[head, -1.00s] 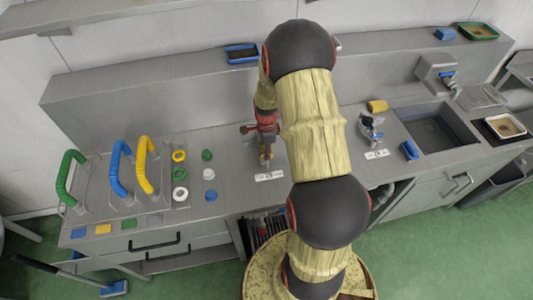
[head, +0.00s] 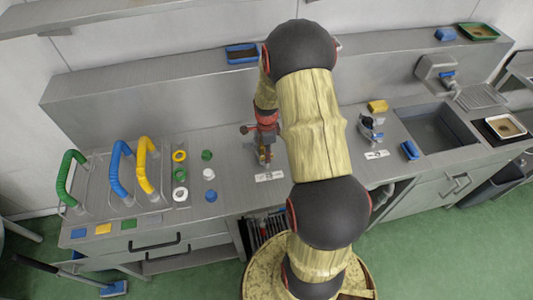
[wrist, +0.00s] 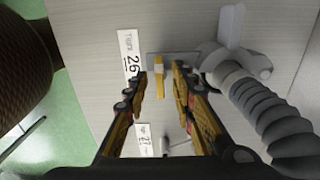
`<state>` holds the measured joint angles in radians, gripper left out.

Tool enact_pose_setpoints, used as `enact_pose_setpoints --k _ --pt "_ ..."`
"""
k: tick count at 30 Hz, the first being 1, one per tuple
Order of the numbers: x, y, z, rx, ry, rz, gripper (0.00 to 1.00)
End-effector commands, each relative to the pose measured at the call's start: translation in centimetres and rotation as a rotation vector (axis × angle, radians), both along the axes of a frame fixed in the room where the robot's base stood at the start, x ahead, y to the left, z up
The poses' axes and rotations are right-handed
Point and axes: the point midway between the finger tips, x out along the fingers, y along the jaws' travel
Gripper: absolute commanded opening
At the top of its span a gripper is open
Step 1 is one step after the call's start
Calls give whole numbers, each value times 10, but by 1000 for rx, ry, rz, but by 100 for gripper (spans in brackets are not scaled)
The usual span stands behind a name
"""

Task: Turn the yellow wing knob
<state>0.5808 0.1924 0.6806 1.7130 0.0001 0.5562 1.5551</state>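A yellow wing knob (wrist: 160,78) shows in the wrist view as a narrow upright bar on a grey plate. My gripper (wrist: 162,73) points at it with its fingers apart, one on each side of the knob. I see gaps between the fingertips and the bar; I cannot tell how far above it the tips are. In the head view my gripper (head: 265,152) is over the worktop, just behind a white label. The knob there is mostly hidden by the gripper.
A grey ribbed hose with a fitting (wrist: 262,105) lies close right of the fingers in the wrist view. White labels, one reading 26 (wrist: 131,60), are at left. Coloured handles (head: 120,165) stand left on the worktop (head: 222,150); a sink (head: 436,128) is right.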

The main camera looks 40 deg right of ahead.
Motion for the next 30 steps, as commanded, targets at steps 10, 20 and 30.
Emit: enact_pose_setpoints --k 10,20,30 --pt "2 -1 55 -3 -5 0 26" --pt "1 -1 108 -1 -2 0 26" --pt "0 0 119 0 0 0 26"
